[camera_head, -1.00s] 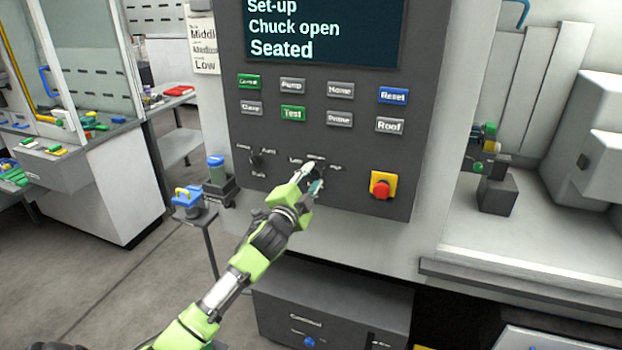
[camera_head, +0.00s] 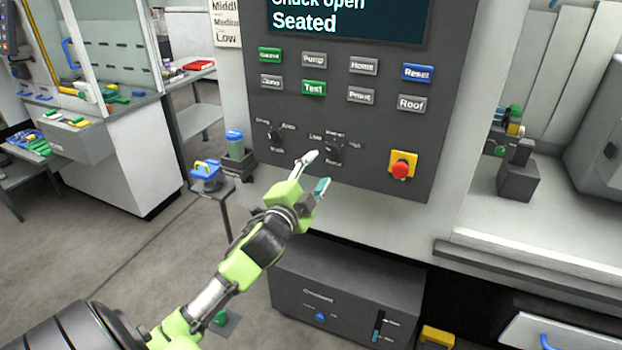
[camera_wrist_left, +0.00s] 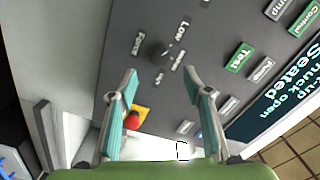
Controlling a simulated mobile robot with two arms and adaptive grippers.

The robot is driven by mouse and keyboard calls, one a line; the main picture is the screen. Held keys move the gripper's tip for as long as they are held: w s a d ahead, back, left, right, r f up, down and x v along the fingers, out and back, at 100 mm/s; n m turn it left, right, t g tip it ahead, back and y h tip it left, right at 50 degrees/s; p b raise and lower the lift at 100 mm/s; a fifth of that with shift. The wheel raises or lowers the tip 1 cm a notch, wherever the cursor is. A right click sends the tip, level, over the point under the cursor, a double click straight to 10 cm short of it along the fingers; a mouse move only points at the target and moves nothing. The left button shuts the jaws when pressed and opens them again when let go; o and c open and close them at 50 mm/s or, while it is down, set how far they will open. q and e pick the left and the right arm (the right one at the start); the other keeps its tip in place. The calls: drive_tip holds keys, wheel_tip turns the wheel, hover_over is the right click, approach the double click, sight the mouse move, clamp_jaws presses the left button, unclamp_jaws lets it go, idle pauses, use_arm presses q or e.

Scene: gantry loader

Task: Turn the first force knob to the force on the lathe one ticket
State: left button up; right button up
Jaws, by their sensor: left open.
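The dark force knob (camera_head: 334,152) is on the grey control panel (camera_head: 300,180), with labels including Low and High around it. It also shows in the left wrist view (camera_wrist_left: 158,52), just beyond my fingertips; its pointer is too small to read surely. My left gripper (camera_head: 316,171) is open and empty, its fingers in front of the panel just below and left of the knob. In the left wrist view the gripper (camera_wrist_left: 160,82) appears apart from the knob. A white ticket (camera_head: 226,22) left of the panel reads roughly Middle, Medium, Low; its top is cut off.
Another knob (camera_head: 275,133) is to the left. Several push buttons are above, and a red emergency stop (camera_head: 401,169) is to the right. The screen (camera_head: 350,18) shows "Seated". A stand with a blue item (camera_head: 206,172) is left of my arm.

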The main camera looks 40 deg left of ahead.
use_arm(q)
drive_tip(key=shift+v, duration=1.6)
wheel_tip(320, 180, down, 25)
drive_tip(key=s+n+g+h, duration=0.1)
drive_tip(key=s+n+g, duration=0.1)
drive_tip(key=g, duration=0.3)
drive_tip(key=s+d+f+n+g, duration=0.1)
drive_tip(key=s+f, duration=0.3)
drive_tip(key=f, duration=0.3)
drive_tip(key=s+d+f+n+g+h, duration=0.1)
drive_tip(key=s+d+f+g, duration=0.15)
drive_tip(key=f, duration=0.55)
drive_tip(key=s+d+f+g, duration=0.1)
drive_tip(key=s+f, duration=0.4)
drive_tip(key=f, duration=0.2)
drive_tip(key=s+d+f+n+g, duration=0.1)
drive_tip(key=s+d+f+g, duration=0.1)
drive_tip(key=s+d+f, duration=0.2)
drive_tip(key=s+d+f+n+g+h, duration=0.1)
drive_tip(key=s+d+f, duration=0.3)
drive_tip(key=s+f, duration=0.6)
drive_tip(key=s+d+f+n+g+h, duration=0.1)
drive_tip(key=s+d+f+g, duration=0.3)
drive_tip(key=s, duration=1.7)
wheel_tip(320, 180, down, 4)
drive_tip(key=shift+s+r+b, duration=0.15)
drive_tip(key=shift+s+b, duration=0.1)
drive_tip(key=shift+b, duration=0.15)
drive_tip(key=shift+d, duration=0.1)
